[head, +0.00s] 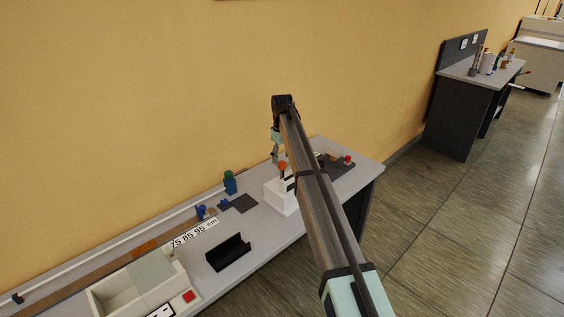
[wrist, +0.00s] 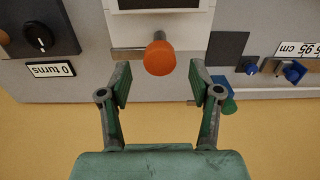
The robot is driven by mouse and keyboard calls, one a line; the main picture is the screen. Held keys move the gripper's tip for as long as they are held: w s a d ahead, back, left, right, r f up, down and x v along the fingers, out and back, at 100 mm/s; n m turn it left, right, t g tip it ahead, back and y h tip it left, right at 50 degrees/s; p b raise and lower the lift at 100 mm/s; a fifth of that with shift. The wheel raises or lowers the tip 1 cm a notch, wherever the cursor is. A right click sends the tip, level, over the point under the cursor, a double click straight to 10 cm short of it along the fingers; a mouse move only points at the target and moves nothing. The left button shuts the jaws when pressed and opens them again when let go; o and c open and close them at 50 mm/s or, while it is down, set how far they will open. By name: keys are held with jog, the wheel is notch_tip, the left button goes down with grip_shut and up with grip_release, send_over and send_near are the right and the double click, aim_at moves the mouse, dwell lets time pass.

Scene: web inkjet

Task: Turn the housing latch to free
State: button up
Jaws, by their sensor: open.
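A white housing (head: 281,196) stands on the grey bench, with an orange knob (head: 283,165) at its top. In the wrist view the orange knob (wrist: 159,58) sits on a short grey shaft by the housing's edge (wrist: 186,26). I take this knob for the latch; no label on it is readable. My gripper (wrist: 158,80) is open and empty, its two fingers to either side of the knob with gaps. I cannot tell whether the fingertips are level with the knob. In the head view my arm hides part of the housing and its right side.
Blue knobs (wrist: 293,72), a scale label (head: 194,233), a green-capped blue bottle (head: 230,183) and a black holder (head: 228,254) share the bench. The yellow wall is close behind.

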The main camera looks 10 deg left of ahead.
notch_tip(320, 180, up, 9)
jog(key=shift+r, duration=0.2)
dwell(0.4)
jog(key=s+d+f+m, duration=0.3)
jog(key=s+d+f, duration=0.8)
jog(key=s+f, duration=0.4)
jog(key=s+d+f+m, duration=0.4)
jog(key=s+d+f, duration=0.7)
jog(key=s+f, duration=0.4)
jog(key=s+d+f+m, duration=0.2)
jog(key=s+d+f, duration=0.15)
jog(key=s, duration=0.45)
jog(key=s+d+f+m, duration=0.15)
jog(key=s+f, duration=0.25)
jog(key=s, duration=0.4)
jog(key=s+f+g, duration=0.3)
jog(key=s+f, duration=0.6)
jog(key=s, duration=0.4)
jog(key=s+f+g, duration=0.3)
jog(key=s+f, duration=0.6)
jog(key=s, duration=0.5)
jog(key=shift+s+d+f+g, duration=0.15)
jog(key=shift+s+d+g, duration=0.15)
jog(key=shift+g, duration=0.1)
